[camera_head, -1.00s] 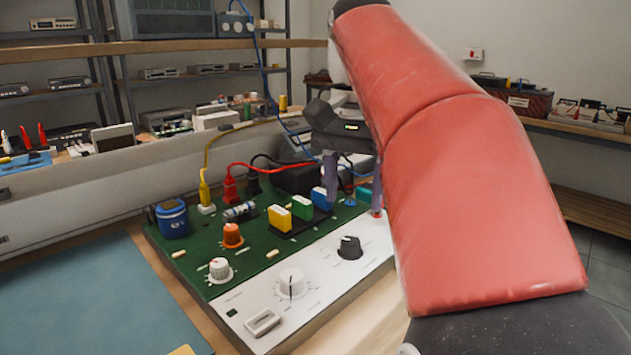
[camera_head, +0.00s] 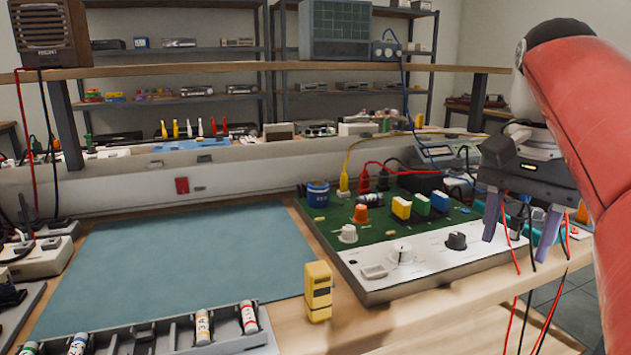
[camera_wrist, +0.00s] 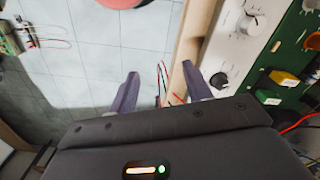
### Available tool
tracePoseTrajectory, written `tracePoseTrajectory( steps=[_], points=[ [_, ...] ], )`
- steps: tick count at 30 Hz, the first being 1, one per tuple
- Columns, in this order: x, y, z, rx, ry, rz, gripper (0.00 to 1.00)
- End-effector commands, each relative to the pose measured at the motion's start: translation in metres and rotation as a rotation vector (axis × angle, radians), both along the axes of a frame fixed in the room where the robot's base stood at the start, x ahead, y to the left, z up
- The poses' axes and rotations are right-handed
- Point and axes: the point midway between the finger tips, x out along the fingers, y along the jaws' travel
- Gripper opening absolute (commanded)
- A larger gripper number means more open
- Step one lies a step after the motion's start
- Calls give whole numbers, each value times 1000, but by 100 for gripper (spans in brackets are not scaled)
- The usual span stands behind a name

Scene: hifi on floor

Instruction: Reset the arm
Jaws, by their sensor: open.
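My gripper (camera_head: 519,228) is at the right of the head view, in front of my red arm. Its two purple-grey fingers point down and stand apart, with nothing between them. It is beside the right end of the green and white circuit board (camera_head: 455,262). In the wrist view my gripper (camera_wrist: 162,93) is also open and empty, over the board's edge and the tiled floor. The board (camera_wrist: 228,55) shows at the right there, with a dark knob and coloured blocks.
A yellow device (camera_head: 318,291) stands on the wooden bench front. A grey tray (camera_head: 150,338) holds several small cylinders. A blue-green mat (camera_head: 165,262) is bare. Red and black cables (camera_head: 515,290) hang near my gripper. Shelves (camera_head: 180,52) stand behind.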

Motion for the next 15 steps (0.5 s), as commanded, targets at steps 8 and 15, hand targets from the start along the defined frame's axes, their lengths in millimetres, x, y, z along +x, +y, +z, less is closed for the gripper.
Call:
tracePoseTrajectory(
  steps=[8, 15],
  points=[
    [-3, 10, -15, -14, -39, 73, 49],
    [-10, 25, -39, -36, -97, 182, 49]
  ],
)
